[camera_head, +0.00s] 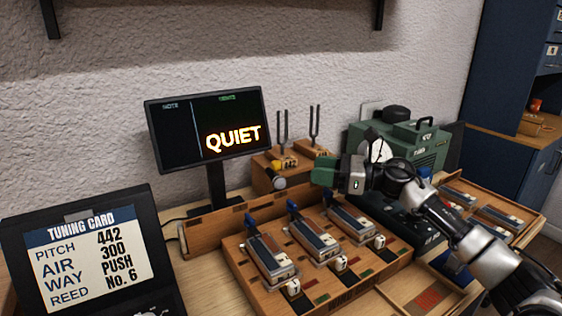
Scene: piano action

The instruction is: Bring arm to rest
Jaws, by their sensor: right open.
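My right arm (460,222) comes in from the lower right. Its gripper (326,180) points left, held above the back right of the wooden tray (235,282). The gripper is open with nothing seen between its fingers. The tray holds three metal reed units, the left one (268,258), the middle one (315,238) and the right one (352,222), each with a blue lever at its back and a numbered white tag in front. My left gripper is not in view.
A monitor (172,140) reading QUIET stands behind the tray. A tuning card (90,250) stands at the left. Two tuning forks (283,130) on wooden blocks and a green machine (425,150) stand at the back. A second tray (505,200) lies at the right.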

